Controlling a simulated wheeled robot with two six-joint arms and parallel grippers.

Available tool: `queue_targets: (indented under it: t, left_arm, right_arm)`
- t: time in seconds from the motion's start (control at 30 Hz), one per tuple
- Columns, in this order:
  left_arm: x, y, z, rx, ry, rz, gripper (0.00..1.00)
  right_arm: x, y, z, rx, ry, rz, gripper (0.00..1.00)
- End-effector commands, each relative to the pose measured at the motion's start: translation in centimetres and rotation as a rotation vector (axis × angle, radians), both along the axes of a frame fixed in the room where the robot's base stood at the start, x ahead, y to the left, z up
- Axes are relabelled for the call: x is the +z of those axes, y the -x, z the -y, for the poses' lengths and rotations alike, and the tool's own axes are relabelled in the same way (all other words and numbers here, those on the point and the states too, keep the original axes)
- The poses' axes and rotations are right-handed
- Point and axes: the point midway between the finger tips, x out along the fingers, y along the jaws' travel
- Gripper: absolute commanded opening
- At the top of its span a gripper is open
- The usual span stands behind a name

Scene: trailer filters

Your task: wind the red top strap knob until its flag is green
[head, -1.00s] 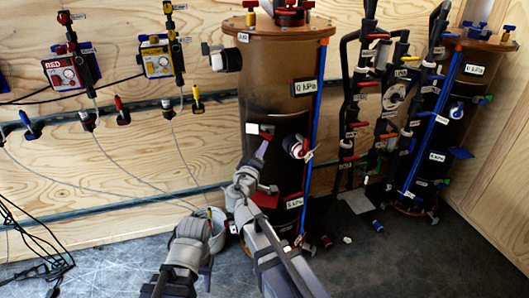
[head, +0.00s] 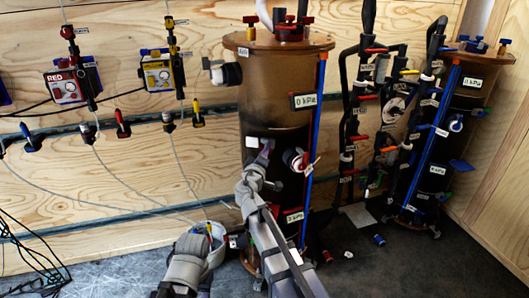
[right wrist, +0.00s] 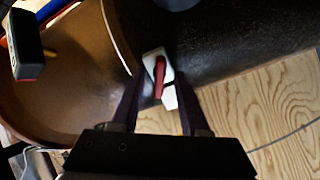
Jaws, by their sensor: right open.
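The brown cylindrical filter (head: 285,90) stands upright in the middle of the head view. In the right wrist view a red knob (right wrist: 160,75) on a white base sits low on its dark wall, with a white tab (right wrist: 170,98) beside it. I see no green on that tab. In the head view a white tag (head: 252,142) shows beside my right gripper (head: 264,152). In the wrist view the right gripper (right wrist: 160,105) is open, its two fingers on either side of the knob, with gaps. My left arm is low at the left; its fingers are not clear.
A second filter (head: 455,120) and black piping (head: 350,110) stand at the right. A white valve with a red handle (head: 294,159) juts out right of my right gripper. Red (head: 66,87) and yellow (head: 156,73) dosing pumps hang on the plywood wall. A bucket (head: 218,240) stands by my left arm.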

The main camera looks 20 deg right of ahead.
Motion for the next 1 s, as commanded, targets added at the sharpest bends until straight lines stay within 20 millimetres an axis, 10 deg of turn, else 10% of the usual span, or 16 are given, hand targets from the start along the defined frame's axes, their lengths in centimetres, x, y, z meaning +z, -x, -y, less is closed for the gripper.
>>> queue_targets:
  t: [0.23, 0.63, 1.0]
  left_arm:
    - [0.0, 0.0, 0.0, 0.0, 0.0, 0.0, 0.45]
    - [0.0, 0.0, 0.0, 0.0, 0.0, 0.0, 0.45]
    - [-0.01, 0.0, 0.0, 0.0, 0.0, 0.0, 0.45]
  right_arm:
    - [0.0, -0.06, 0.08, 0.0, 0.0, 0.0, 0.44]
    - [-0.01, -0.05, 0.06, 0.0, 0.0, 0.0, 0.0]
    - [-0.01, -0.05, 0.06, 0.0, 0.0, 0.0, 0.0]
